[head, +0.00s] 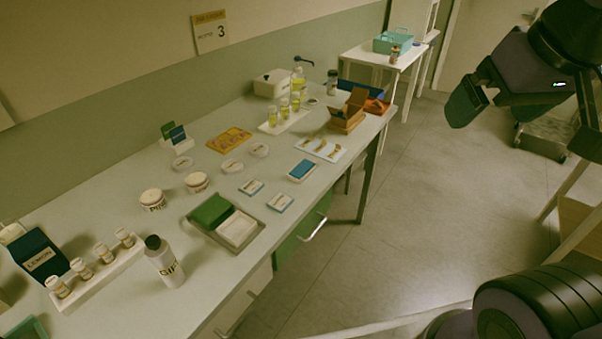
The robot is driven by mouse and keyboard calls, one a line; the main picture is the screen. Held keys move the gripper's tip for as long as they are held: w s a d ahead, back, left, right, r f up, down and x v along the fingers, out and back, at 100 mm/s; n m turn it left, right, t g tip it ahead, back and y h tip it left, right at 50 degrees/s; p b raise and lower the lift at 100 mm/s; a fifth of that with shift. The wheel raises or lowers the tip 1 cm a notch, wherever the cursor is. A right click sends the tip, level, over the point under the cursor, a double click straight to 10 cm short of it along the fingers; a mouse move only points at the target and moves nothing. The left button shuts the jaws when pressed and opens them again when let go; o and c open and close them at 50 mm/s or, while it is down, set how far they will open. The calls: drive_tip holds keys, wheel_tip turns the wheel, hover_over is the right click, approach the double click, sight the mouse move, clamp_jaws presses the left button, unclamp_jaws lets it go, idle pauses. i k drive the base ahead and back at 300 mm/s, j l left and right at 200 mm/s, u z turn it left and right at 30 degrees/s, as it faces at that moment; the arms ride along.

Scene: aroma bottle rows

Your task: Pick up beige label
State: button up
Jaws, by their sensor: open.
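I cannot tell for sure which thing is the beige label. Two small pale cards with blue edges, a left card (251,187) and a right card (280,203), lie flat near the table's front edge. A grey tray (209,233) holds a green block and a pale, off-white stack (238,229), whose markings are too small to read. My gripper (468,101) hangs at the upper right, over the floor and well away from the table. It is open, with nothing seen between its fingers.
The long table (200,278) carries a black-capped bottle (166,264), a rack of small bottles (107,274), two jars, round pale dishes, yellow bottles (284,110) and a cardboard box (346,115). A white side table (385,55) stands behind. The floor (430,190) between is clear.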

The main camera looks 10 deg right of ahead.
sight(337, 149)
drive_tip(key=i+l+u, duration=0.55)
drive_tip(key=l, duration=0.15)
drive_tip(key=i+l+u, duration=0.25)
drive_tip(key=l, duration=0.15)
drive_tip(key=k, duration=0.1)
